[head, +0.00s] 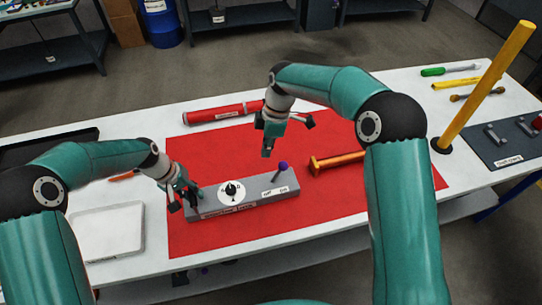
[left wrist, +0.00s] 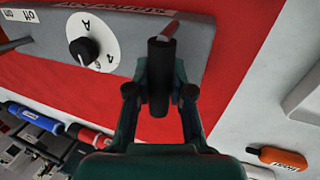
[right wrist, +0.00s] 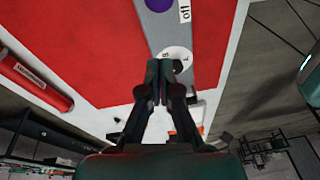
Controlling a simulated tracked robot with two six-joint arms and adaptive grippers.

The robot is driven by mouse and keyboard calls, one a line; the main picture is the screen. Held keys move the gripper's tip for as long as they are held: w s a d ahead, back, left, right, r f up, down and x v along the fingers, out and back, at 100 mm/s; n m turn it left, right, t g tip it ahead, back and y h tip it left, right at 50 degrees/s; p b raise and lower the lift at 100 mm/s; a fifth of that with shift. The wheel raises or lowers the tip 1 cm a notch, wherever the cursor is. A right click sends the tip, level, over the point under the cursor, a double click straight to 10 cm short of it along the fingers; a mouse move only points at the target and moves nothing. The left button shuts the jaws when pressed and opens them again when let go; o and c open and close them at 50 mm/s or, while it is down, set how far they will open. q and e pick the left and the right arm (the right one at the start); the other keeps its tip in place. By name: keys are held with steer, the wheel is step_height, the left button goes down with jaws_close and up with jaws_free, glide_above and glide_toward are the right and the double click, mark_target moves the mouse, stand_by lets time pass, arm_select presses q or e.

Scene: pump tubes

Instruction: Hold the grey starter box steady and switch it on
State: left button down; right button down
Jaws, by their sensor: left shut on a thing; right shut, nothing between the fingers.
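The grey starter box (head: 250,202) lies on the red mat, with a dark red label along its front. Its top carries a black knob on a white dial (head: 232,191) and a purple-tipped lever (head: 283,165) beside the "off" and "on" labels. The lever leans right in the head view; its setting is unclear.
A red cylinder (head: 222,113) lies behind, and an orange bar (head: 338,162) lies right of the box on the red mat (head: 205,250). A white tray (head: 106,232) is at left. A yellow post (head: 487,85) stands at right, near a dark parts mat (head: 497,150).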

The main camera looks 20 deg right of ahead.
steer(key=d+r, duration=0.3)
steer(key=r, duration=0.4)
steer(key=shift+w+d+r, duration=0.2)
steer(key=shift+d, duration=0.1)
arm_select(q)
steer(key=c, duration=1)
jaws_free()
steer(key=shift+o, duration=0.2)
